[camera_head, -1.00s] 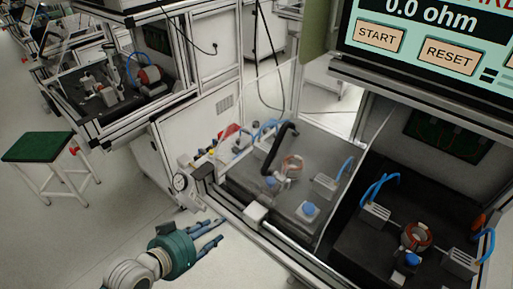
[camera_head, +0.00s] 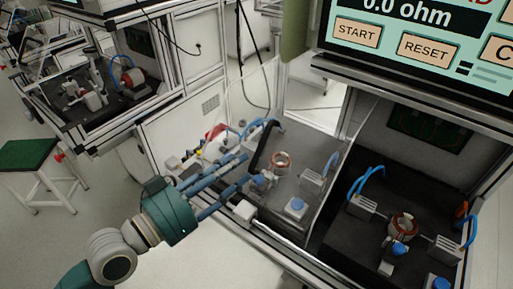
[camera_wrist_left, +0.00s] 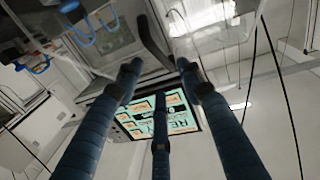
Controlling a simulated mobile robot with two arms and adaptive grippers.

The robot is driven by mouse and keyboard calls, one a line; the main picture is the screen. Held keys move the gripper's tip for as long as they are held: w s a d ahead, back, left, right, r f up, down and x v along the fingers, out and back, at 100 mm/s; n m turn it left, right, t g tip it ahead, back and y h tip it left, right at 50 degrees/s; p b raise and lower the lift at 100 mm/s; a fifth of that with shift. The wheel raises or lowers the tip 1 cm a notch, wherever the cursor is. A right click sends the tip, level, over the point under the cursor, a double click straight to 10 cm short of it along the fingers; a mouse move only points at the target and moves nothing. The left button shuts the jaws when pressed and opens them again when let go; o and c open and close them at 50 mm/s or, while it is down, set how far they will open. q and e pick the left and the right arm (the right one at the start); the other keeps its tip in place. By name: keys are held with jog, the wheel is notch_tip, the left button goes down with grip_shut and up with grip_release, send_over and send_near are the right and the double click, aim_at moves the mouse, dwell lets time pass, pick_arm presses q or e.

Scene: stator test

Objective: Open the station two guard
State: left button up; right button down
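The clear guard (camera_head: 335,190) stands across the middle bay, with a bent black handle (camera_head: 263,145) on its front. Behind it show a copper-wound stator (camera_head: 281,160) and a blue knob (camera_head: 295,205). My left gripper (camera_head: 243,172) reaches up from the lower left, its blue fingers spread and close to the left of the handle. In the left wrist view the black handle (camera_wrist_left: 152,38) lies just beyond and between the open fingertips. I cannot tell whether a finger touches it. My right gripper is in neither view.
A white block (camera_head: 244,211) sits on the front rail just below my left fingers. The right bay holds another stator (camera_head: 403,225) and grey clamps. A screen (camera_head: 420,35) hangs above. A green stool (camera_head: 27,155) stands on open floor at left.

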aim_at(259, 151)
pick_arm(q)
jog(key=p+x, duration=0.1)
jog(key=x, duration=0.6)
jog(key=shift+d+f+p, duration=0.1)
jog(key=shift+p, duration=0.3)
grip_shut()
